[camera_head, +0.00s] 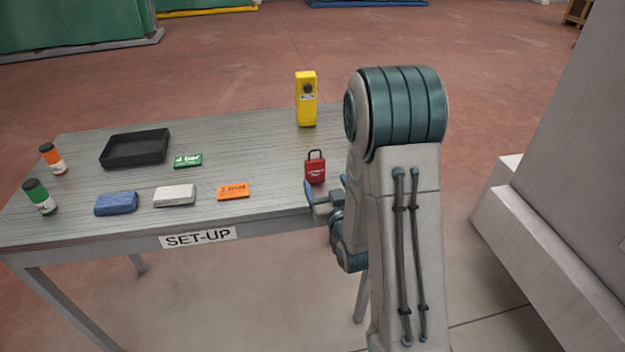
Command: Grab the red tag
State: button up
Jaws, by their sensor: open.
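The only red thing on the table is a red padlock-shaped piece (315,170) with a dark shackle and a pale mark on its front. It stands upright near the front right of the grey table; no separate flat red tag shows. My gripper (312,192) is at the table's front edge, just below and in front of the red piece in the picture. It is open, with nothing seen between its fingers. My arm hides part of the gripper, and I cannot tell whether a finger touches the red piece.
The table (240,150) also holds a yellow device (306,100), black tray (136,148), green card (188,160), orange block (233,191), white block (175,195), blue block (116,203) and two bottles (53,158) at left. A pale machine (560,190) stands right.

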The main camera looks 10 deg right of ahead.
aim_at(316, 163)
jog(key=b, duration=0.2)
jog(key=shift+w+f+b, duration=0.1)
jog(key=shift+w+b, duration=0.2)
jog(key=shift+b, duration=0.1)
jog(key=w+p, duration=0.1)
jog(key=w, duration=0.2)
jog(key=w+p, duration=0.1)
jog(key=w, duration=0.2)
jog(key=w+a+p, duration=0.1)
jog(key=w, duration=0.2)
jog(key=shift+w+r+p, duration=0.35)
jog(key=shift+r, duration=0.05)
jog(key=shift+w, duration=0.55)
jog(key=c, duration=1.1)
